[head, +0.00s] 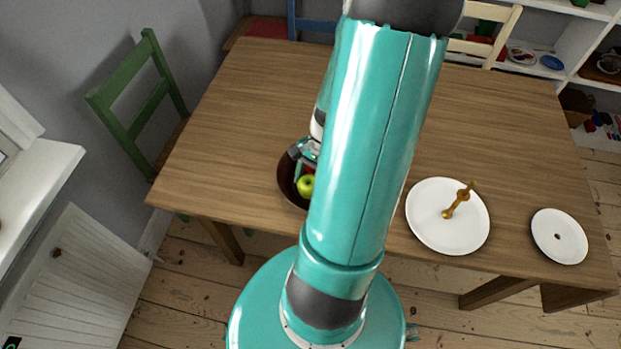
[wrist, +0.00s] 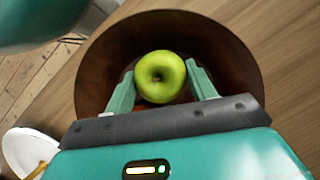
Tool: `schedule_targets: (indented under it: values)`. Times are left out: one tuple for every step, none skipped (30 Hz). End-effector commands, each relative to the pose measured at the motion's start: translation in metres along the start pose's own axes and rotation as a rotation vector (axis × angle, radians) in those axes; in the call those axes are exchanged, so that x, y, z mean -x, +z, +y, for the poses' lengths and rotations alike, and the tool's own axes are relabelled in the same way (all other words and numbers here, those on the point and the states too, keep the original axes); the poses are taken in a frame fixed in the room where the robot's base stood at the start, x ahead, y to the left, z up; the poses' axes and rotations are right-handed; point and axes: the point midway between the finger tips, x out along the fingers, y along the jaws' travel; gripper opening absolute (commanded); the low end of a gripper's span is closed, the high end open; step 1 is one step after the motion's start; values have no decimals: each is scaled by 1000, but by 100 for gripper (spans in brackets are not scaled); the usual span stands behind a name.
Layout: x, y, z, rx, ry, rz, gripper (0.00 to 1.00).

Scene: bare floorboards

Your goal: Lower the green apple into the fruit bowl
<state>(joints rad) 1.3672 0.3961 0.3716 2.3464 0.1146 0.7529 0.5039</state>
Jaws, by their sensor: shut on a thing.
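The green apple (wrist: 160,77) is between the two fingers of my gripper (wrist: 161,84) in the wrist view, which is shut on it. The dark brown fruit bowl (wrist: 238,62) surrounds the apple in that view. In the head view the apple (head: 305,186) shows within the outline of the bowl (head: 286,183), near the table's front edge. My gripper (head: 304,163) shows just above it there, and my arm hides the bowl's right side. Something red (head: 309,170) shows beside the apple. I cannot tell whether the apple touches the bowl's bottom.
The bowl stands on a wooden table (head: 240,110). A white plate (head: 430,232) with a brass-coloured handle (head: 457,200) and a smaller white plate (head: 560,236) with a central hole are to the right. A green chair (head: 140,90) stands at left. The table's back left is clear.

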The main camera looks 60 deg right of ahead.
Motion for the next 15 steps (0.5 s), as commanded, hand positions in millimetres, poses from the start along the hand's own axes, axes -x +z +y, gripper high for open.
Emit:
schedule_targets:
  values:
    - [-1, 0, 0, 0, 0, 0, 31]
    - [-1, 0, 0, 0, 0, 0, 31]
    - [-2, -1, 0, 0, 0, 0, 31]
    - [-2, -1, 0, 0, 0, -1, 31]
    - [-2, -1, 0, 0, 0, -1, 31]
    - [-3, -1, 0, 0, 0, -1, 31]
    - [-3, -1, 0, 0, 0, -1, 31]
    - [-4, -2, 0, 0, 0, -1, 31]
    - [-4, -2, 0, 0, 0, -1, 31]
    - [-4, -2, 0, 0, 0, -1, 31]
    - [-5, -2, 0, 0, 0, -1, 31]
    - [-5, -2, 0, 0, 0, -1, 31]
    - [-6, -2, 0, 0, 0, -1, 31]
    - [-6, -3, 0, 0, 0, -1, 31]
    - [-6, -3, 0, 0, 0, -1, 31]
